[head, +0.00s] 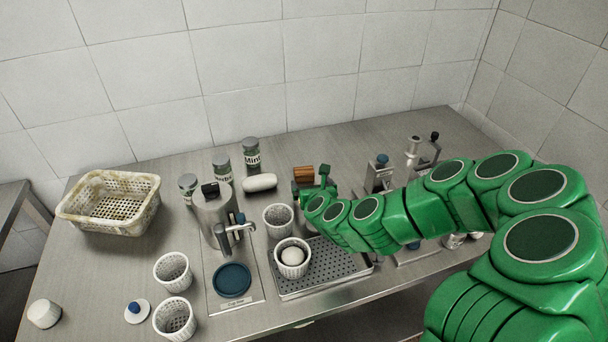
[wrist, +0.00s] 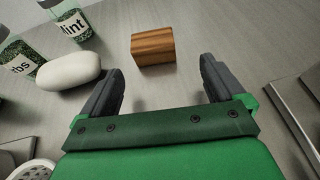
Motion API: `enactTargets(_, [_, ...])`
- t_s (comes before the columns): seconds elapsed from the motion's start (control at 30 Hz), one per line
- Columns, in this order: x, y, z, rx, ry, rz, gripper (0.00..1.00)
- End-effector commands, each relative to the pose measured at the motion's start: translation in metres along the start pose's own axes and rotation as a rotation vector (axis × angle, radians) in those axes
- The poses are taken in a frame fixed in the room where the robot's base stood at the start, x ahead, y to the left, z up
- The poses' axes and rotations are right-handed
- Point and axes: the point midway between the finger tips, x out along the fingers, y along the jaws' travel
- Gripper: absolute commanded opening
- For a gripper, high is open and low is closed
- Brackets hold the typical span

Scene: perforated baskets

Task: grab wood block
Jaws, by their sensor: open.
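The wood block (head: 303,174) is a small brown striped block on the metal counter, behind my gripper in the head view. In the wrist view the wood block (wrist: 153,46) lies just ahead of my fingertips, between their lines and nearer the left finger. My gripper (wrist: 162,78) is open and empty, with two dark fingers spread apart. In the head view my gripper (head: 314,186) is small and partly hides the block's lower side.
A white rounded object (head: 260,183) lies left of the block, beside spice jars (head: 222,167). Perforated cups (head: 278,220) and a drip tray (head: 318,268) are in front. A metal machine (head: 380,175) stands to the right. A perforated basket (head: 110,203) sits far left.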

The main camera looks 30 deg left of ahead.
Motion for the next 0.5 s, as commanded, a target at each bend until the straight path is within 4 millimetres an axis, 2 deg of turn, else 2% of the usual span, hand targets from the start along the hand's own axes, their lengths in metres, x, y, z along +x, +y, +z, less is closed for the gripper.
enactTargets(0.27, [0.013,0.003,0.001,-0.004,0.001,0.002,0.96])
enactTargets(0.5, [0.036,0.008,0.005,-0.006,0.001,0.003,0.96])
